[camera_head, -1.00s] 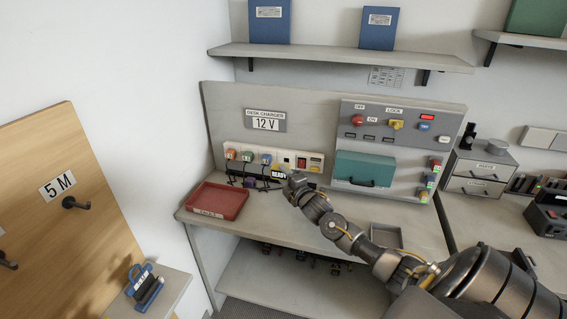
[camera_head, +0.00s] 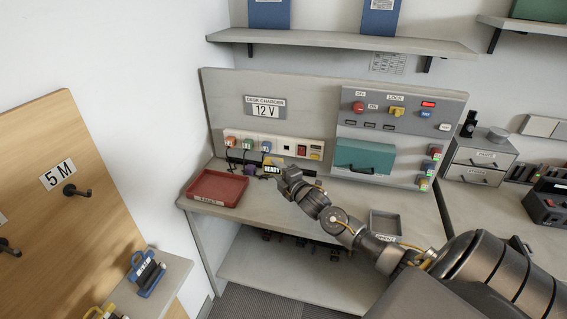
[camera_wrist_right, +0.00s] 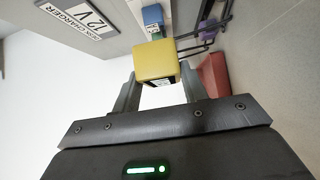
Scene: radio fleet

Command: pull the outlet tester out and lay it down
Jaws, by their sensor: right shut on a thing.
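The outlet tester (camera_head: 274,162) is a yellow block with a black READY label, held in front of the outlet strip (camera_head: 313,146). It fills the space between my right fingers in the right wrist view (camera_wrist_right: 156,62). My right gripper (camera_head: 279,172) is shut on it, above the desk top. A bare white socket (camera_head: 288,146) shows on the strip, to the right of the orange, green and blue plugs (camera_head: 249,145). The tester looks apart from the strip. Its underside is hidden. My left gripper is not in view.
A red tray (camera_head: 202,198) lies on the desk at the left, close to the tester. A small grey tray (camera_head: 385,226) lies at the right, near my right arm. Plug cables hang behind the tester. Desk top (camera_head: 260,205) is clear before the gripper.

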